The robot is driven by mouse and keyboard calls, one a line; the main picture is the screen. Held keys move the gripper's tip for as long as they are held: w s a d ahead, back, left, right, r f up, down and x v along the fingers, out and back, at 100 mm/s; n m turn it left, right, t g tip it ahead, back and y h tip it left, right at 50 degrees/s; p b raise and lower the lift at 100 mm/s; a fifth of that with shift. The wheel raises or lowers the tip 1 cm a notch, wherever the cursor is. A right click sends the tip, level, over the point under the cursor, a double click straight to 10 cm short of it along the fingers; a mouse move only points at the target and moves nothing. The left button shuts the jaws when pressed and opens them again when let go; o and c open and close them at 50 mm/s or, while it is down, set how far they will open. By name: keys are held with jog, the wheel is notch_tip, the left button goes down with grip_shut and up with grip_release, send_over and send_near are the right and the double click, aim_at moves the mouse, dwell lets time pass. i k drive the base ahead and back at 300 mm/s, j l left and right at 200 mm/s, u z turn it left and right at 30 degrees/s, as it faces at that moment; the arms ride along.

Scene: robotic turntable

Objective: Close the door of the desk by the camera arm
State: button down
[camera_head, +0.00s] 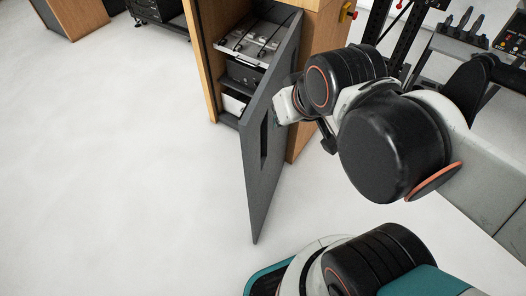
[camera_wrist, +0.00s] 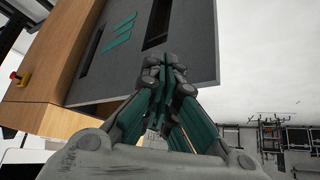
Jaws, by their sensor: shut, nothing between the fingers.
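The dark grey door (camera_head: 262,150) of the wooden desk (camera_head: 203,70) stands open in the head view, swung out towards the camera. A dark slot shows in the door. In the wrist view the door (camera_wrist: 195,75) fills the upper middle, with a green logo and dark slots on its face. My gripper (camera_wrist: 166,62) is shut and empty, its fingertips in front of the door's face. I cannot tell whether they touch it. In the head view my arm is on the right side of the door, and its wrist hides the fingers.
The open cabinet holds shelves with grey equipment (camera_head: 250,45). A red and yellow button (camera_head: 347,12) is on the desk's side. Another wooden cabinet (camera_head: 70,15) stands at the upper left, and a black frame and tool bench (camera_head: 480,45) at the upper right. The floor left of the door is clear.

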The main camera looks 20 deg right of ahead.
aim_at(264, 145)
jog(key=z, duration=0.35)
jog(key=k+l, duration=0.25)
jog(key=l, duration=0.15)
jog(key=k+l+z, duration=0.1)
jog(key=k+l, duration=0.45)
jog(key=l, duration=0.2)
jog(key=z, duration=0.05)
